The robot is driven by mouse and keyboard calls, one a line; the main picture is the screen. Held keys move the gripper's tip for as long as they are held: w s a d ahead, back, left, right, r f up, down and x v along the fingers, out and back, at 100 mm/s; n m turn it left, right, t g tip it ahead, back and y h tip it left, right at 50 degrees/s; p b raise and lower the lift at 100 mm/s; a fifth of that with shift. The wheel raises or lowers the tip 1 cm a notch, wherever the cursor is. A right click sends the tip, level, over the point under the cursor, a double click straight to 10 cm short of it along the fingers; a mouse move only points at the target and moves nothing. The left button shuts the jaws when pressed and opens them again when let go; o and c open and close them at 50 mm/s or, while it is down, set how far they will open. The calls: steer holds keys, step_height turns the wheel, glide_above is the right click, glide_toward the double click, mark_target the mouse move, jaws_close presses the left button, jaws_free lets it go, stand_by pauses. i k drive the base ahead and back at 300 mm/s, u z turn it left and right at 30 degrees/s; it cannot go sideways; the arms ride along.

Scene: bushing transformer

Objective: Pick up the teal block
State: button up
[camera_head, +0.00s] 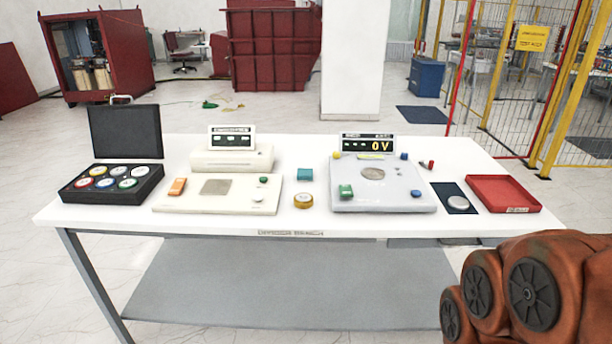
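The teal block (305,174) is a small block standing on the white table (320,222). It sits in the gap between the cream device on the left and the pale grey device on the right, with bare table around it. My gripper is not in view.
The cream device (169,206) carries an orange piece (177,187). The grey device (413,207) has a 0 V display (367,144). A black case (75,195) of round pieces stands left; a red tray (533,206) lies right. Yellow fencing (498,62) stands behind.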

mark_target(303, 175)
steer(key=u, duration=0.65)
steer(key=i, duration=1)
steer(key=u, duration=0.6)
steer(key=i, duration=0.6)
